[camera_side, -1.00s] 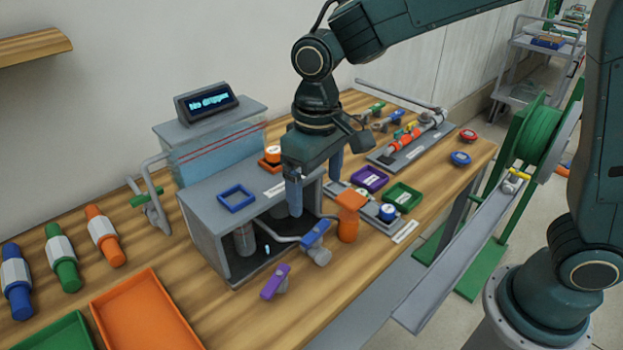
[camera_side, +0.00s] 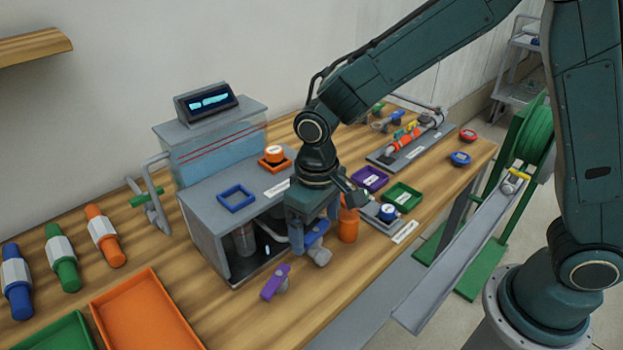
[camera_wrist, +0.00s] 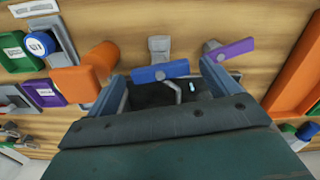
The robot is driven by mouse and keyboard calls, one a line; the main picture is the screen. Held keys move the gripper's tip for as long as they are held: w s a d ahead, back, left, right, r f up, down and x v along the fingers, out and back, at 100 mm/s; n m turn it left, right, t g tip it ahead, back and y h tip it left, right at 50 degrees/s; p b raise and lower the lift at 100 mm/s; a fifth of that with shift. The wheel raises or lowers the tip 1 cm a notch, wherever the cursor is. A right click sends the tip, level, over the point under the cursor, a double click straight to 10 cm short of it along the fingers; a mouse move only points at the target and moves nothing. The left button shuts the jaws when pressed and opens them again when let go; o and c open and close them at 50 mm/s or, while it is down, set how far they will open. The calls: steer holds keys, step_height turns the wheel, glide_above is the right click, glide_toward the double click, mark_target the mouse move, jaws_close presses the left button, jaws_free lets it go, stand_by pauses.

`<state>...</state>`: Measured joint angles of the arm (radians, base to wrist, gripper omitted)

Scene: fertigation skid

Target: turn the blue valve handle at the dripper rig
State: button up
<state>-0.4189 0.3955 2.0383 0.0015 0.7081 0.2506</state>
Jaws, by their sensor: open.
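The blue valve handle (camera_side: 317,234) sits on a grey valve at the front of the grey dripper rig cabinet (camera_side: 205,220). In the wrist view the blue handle (camera_wrist: 160,71) lies crosswise between my two fingers, with a gap visible toward the right finger. My gripper (camera_side: 313,230) is open, pointing down over the handle; in the wrist view it also shows at the bottom (camera_wrist: 163,84). It partly hides the handle in the side view. I cannot tell whether a finger touches the handle.
A purple handle (camera_side: 275,282) stands to the front left of the blue one. An orange post (camera_side: 348,225) stands close on the right. A blue square frame (camera_side: 236,198) lies on the cabinet. An orange tray (camera_side: 145,310) lies at the front left.

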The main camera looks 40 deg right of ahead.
mark_target(316, 231)
steer(key=shift+c, duration=0.2)
steer(key=c, duration=0.9)
steer(key=shift+c, duration=0.2)
steer(key=shift+m, duration=1.1)
steer(key=o, duration=1)
steer(key=shift+r, duration=0.1)
step_height(316, 231, up, 14)
steer(key=shift+f, duration=0.15)
